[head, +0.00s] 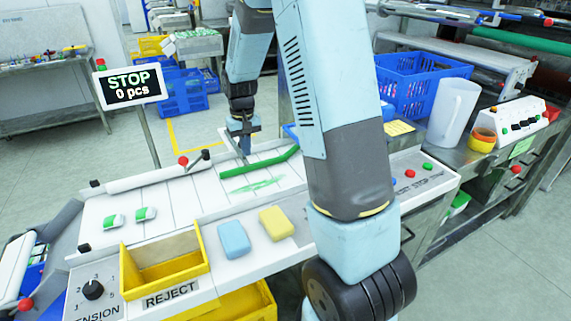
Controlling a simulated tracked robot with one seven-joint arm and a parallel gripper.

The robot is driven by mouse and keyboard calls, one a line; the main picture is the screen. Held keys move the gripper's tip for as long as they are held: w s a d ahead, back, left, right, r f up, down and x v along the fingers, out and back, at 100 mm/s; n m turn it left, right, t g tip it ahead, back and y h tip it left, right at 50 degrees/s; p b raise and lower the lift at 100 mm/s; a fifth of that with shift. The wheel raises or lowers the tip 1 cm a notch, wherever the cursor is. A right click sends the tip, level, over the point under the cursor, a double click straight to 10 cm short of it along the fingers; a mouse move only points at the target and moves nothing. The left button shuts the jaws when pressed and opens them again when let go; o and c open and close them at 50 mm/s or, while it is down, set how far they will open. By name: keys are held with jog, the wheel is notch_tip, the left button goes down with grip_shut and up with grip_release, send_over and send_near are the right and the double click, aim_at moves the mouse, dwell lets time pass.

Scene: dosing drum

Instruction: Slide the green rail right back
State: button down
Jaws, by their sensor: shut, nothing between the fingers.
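The green rail (246,162) lies across the white slatted bed (175,203), running from a free end at left up to the right. Its right end is close to my arm. A green smear or mark (255,185) shows on the bed in front of it. My gripper (243,152) is shut, pointing down just behind the rail's middle. It holds nothing. I cannot tell whether its fingertips touch the rail. My arm hides the right part of the bed.
A yellow REJECT bin (165,266), a blue block (234,240) and a yellow block (276,223) are along the front. A STOP sign (130,86) stands behind, at left. A white jug (453,113) stands at right.

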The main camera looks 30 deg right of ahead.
jog(key=shift+w, duration=0.65)
jog(key=shift+s, duration=0.8)
notch_tip(320, 180, up, 8)
dwell(0.4)
dwell(0.4)
jog(key=s+r+t, duration=0.3)
jog(key=s+r, duration=0.9)
jog(key=s, duration=0.2)
jog(key=s+r+t, duration=0.2)
jog(key=s, duration=1.3)
jog(key=shift+s+t, duration=0.3)
jog(key=shift+s, duration=0.05)
